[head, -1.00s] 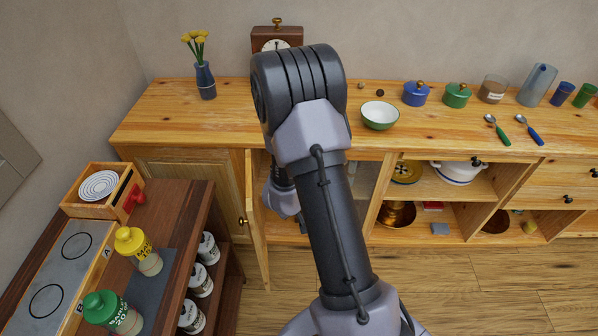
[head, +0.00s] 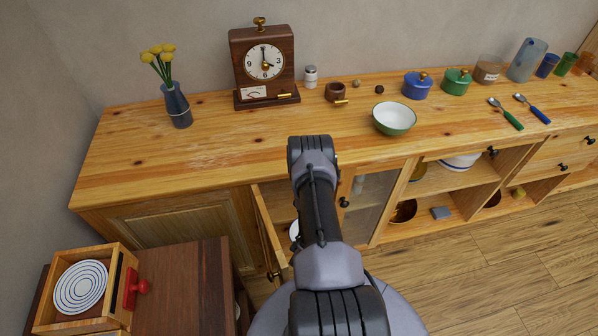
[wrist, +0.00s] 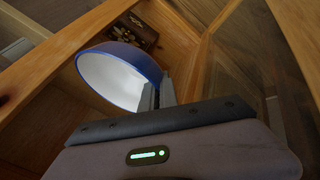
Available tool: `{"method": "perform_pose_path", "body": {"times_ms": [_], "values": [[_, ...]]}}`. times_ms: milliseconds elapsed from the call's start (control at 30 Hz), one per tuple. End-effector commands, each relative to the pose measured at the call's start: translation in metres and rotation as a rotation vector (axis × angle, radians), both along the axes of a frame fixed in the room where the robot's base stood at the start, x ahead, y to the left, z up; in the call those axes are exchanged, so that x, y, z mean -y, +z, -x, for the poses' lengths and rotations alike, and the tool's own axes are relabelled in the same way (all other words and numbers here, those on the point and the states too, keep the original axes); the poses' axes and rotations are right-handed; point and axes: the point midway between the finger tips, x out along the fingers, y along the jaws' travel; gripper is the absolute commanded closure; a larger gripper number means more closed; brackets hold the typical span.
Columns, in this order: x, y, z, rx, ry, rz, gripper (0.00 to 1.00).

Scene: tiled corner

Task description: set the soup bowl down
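In the wrist view a bowl (wrist: 116,76), blue outside and white inside, is tilted with its opening toward the camera. My gripper (wrist: 157,95) is shut on its rim at the right side. Wooden cabinet panels surround the bowl, and I cannot tell whether it touches any of them. In the head view my arm reaches down into the open left part of the cabinet (head: 225,213) and hides the gripper. A small white patch beside the arm may be the bowl. Another bowl (head: 394,118), green outside and white inside, stands upright on the counter.
The open wooden door (head: 267,240) is left of my arm; a glazed door (head: 374,198) is to the right. The clock (head: 264,65), vase (head: 177,106), blue pot (head: 417,85) and green pot (head: 456,81) stand on the counter (head: 200,155). A plate rack (head: 85,318) is at lower left.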

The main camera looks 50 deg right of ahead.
Motion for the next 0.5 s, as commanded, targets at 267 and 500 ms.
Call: {"method": "perform_pose_path", "body": {"times_ms": [267, 500], "values": [[0.046, 0.006, -0.052, 0.003, 0.001, 0.005, 1.0], [0.085, 0.015, -0.096, 0.004, 0.0, 0.005, 1.0]]}}
